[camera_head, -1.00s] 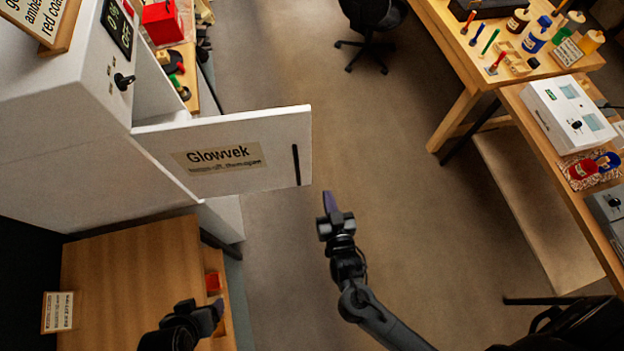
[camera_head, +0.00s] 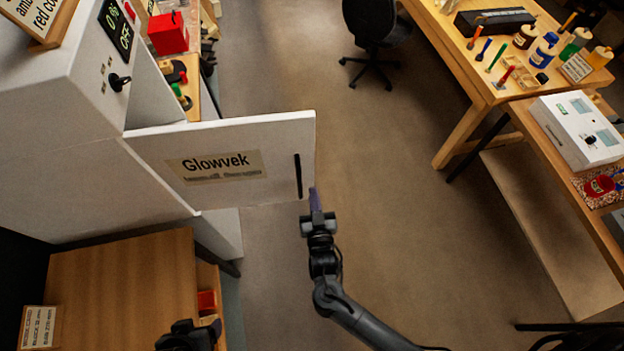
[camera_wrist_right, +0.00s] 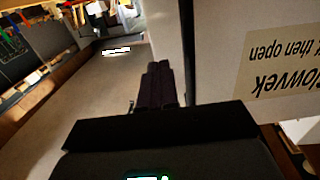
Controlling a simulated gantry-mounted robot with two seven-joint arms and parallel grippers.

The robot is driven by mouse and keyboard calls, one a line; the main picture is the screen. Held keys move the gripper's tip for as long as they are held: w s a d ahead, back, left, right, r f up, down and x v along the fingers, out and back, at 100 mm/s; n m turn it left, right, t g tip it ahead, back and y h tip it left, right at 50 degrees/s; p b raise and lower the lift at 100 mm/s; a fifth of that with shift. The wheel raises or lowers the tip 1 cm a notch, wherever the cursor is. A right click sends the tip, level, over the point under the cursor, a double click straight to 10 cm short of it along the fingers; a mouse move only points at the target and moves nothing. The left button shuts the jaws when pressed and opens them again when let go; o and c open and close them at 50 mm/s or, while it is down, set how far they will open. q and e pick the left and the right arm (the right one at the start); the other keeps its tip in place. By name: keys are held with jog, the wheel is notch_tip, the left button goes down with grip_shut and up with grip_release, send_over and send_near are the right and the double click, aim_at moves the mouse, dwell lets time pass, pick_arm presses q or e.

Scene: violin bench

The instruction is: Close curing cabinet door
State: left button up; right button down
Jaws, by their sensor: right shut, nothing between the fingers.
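The curing cabinet (camera_head: 70,130) is a white box at the left. Its white door (camera_head: 225,140) stands wide open, with a "Glowvek" label and a dark vertical handle (camera_head: 298,176) near its free edge. My right gripper (camera_head: 314,200) is shut and empty, its fingertips beside the door's free edge, near the handle's lower end. I cannot tell whether they touch. In the right wrist view the closed fingers (camera_wrist_right: 158,88) are left of the door (camera_wrist_right: 240,55) and its handle strip. My left gripper (camera_head: 190,338) shows only partly at the bottom edge; its fingers are unclear.
A wooden table (camera_head: 125,285) stands below the cabinet. An office chair (camera_head: 372,35) is at the top middle. A workbench (camera_head: 480,70) with bottles and tools is at the right, with a white device (camera_head: 575,130). The floor between is clear.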

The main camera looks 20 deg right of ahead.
aim_at(311, 172)
jog(key=shift+x, duration=2.6)
